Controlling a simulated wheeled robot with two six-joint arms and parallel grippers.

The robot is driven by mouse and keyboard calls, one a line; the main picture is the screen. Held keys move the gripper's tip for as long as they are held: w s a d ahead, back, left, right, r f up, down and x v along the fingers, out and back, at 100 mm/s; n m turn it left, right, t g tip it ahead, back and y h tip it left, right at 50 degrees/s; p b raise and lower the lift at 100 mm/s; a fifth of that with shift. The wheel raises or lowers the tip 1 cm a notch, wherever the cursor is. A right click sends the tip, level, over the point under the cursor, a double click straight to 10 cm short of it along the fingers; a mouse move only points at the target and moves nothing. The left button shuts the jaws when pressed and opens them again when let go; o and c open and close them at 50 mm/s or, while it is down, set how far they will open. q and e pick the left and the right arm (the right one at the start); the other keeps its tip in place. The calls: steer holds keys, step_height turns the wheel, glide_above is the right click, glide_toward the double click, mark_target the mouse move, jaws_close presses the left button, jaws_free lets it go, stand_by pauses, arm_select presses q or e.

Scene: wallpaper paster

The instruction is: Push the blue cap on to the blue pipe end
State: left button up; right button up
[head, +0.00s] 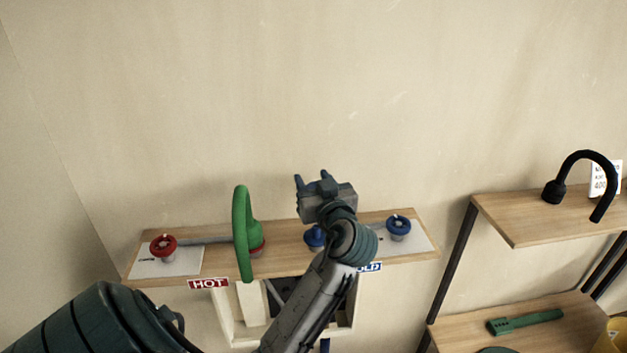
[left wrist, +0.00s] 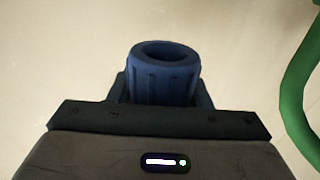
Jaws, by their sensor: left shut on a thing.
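My left gripper (head: 311,181) is raised above the wooden wall shelf, in front of the wall. In the left wrist view it is shut on the blue cap (left wrist: 163,78), a ribbed, hollow cylinder with its round opening showing. The cap cannot be made out in the head view. The blue pipe end (head: 315,238) is on the shelf below the gripper, partly hidden by my left arm. The cap is apart from it. My right gripper is not in view.
A green curved spout (head: 242,225) stands left of the pipe end. A red valve knob (head: 163,245) and a blue valve knob (head: 398,225) sit on the shelf (head: 290,262). A black curved spout (head: 585,160) is on another shelf at right. The wall above is bare.

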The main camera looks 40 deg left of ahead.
arm_select(q)
steer(key=shift+w+a+f+b, duration=0.1)
steer(key=shift+a+f+b, duration=0.1)
steer(key=shift+a+b, duration=0.15)
steer(key=shift+d+f+b, duration=0.25)
steer(key=shift+f+b, duration=2.3)
steer(key=shift+f, duration=0.2)
steer(key=shift+a, duration=0.1)
steer(key=shift+b, duration=0.55)
steer(key=shift+f+b, duration=1.95)
steer(key=shift+f, duration=0.1)
steer(key=o, duration=1.1)
steer(key=shift+c, duration=0.2)
